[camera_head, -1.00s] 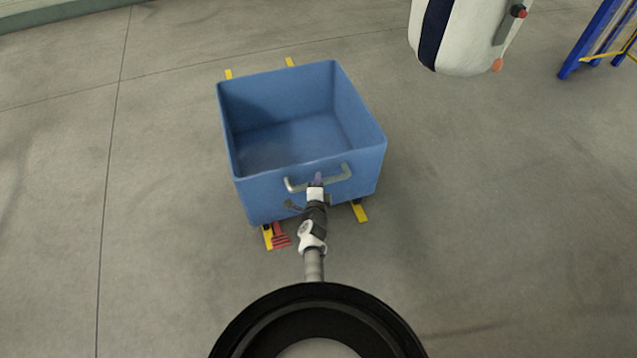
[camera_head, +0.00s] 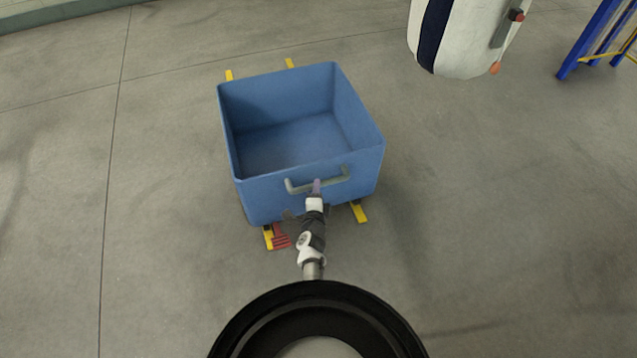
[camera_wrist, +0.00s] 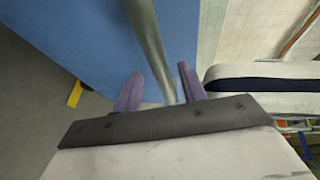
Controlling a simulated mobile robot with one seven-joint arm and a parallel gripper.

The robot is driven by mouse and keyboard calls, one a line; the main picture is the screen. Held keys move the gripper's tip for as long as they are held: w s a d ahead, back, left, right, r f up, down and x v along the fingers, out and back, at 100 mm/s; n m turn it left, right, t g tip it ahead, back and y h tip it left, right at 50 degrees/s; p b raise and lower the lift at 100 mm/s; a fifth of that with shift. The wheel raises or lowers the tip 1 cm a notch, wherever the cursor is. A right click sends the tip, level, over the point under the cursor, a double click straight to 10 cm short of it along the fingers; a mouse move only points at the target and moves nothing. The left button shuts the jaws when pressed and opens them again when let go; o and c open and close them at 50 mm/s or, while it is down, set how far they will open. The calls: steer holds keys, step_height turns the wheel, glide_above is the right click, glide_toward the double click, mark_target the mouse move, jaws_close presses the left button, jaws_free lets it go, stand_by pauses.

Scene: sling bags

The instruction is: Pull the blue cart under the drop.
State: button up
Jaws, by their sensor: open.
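The blue cart (camera_head: 308,185), an empty open-topped box, stands on the floor. Its grey handle (camera_head: 331,178) is on the side facing me. My gripper (camera_head: 316,184) is at the handle with its purple fingers open. In the wrist view the handle bar (camera_wrist: 150,45) runs between the two fingers of my gripper (camera_wrist: 160,85), and a gap shows on its left side. A white bag with a navy stripe (camera_head: 468,40) hangs at the upper right, away from the cart. The drop spot itself is not clearly marked in view.
A blue frame (camera_head: 588,42) stands at the far right. The floor right of the cart is clear.

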steer(key=d+p+v, duration=0.1)
steer(key=p+v, duration=0.1)
steer(key=v, duration=0.8)
steer(key=shift+a+p, duration=0.4)
steer(key=shift+a, duration=0.05)
steer(key=shift+s, duration=0.1)
